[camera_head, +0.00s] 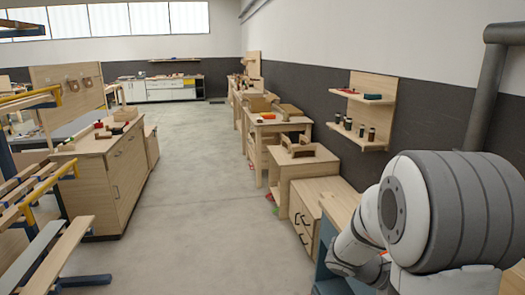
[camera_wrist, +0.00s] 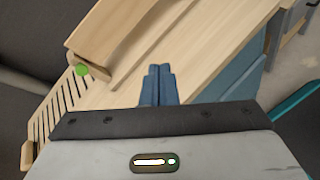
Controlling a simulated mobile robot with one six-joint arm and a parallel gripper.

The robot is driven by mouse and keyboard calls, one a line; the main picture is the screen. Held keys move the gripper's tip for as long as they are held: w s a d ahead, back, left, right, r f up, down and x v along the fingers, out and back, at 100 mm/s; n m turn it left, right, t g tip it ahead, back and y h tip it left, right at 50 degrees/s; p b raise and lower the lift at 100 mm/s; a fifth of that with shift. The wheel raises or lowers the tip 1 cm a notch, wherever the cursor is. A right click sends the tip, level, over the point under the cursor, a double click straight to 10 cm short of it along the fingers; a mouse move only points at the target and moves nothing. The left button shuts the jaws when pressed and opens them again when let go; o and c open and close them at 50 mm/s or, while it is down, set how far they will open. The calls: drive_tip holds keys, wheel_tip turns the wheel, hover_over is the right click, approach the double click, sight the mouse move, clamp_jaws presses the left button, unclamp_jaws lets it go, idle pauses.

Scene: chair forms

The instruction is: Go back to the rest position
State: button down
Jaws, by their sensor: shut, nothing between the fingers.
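My gripper (camera_wrist: 158,85) shows in the wrist view with its two blue fingers closed together and nothing between them. It is over a light wooden surface (camera_wrist: 205,55). In the head view my white and grey arm is folded at the lower right, and the gripper itself is hidden there.
In the wrist view a wooden piece with a green round end (camera_wrist: 82,69) lies by a slotted wooden part (camera_wrist: 60,110). In the head view, wooden benches (camera_head: 300,165) line the right wall and a cabinet (camera_head: 110,180) stands left. The floor (camera_head: 200,190) between them is clear.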

drive_tip(key=s+a+r+m+t+y, duration=0.1)
drive_tip(key=s+a+m+t+y, duration=0.1)
drive_tip(key=a, duration=0.5)
drive_tip(key=s+a+r+m+t+y, duration=0.1)
drive_tip(key=s+a+m+t+y, duration=0.1)
drive_tip(key=a+y, duration=0.4)
drive_tip(key=s+a+r+m+t+y, duration=0.2)
drive_tip(key=s+a+m+y, duration=0.2)
drive_tip(key=a, duration=0.5)
drive_tip(key=shift+a+m, duration=0.25)
drive_tip(key=shift+m, duration=0.55)
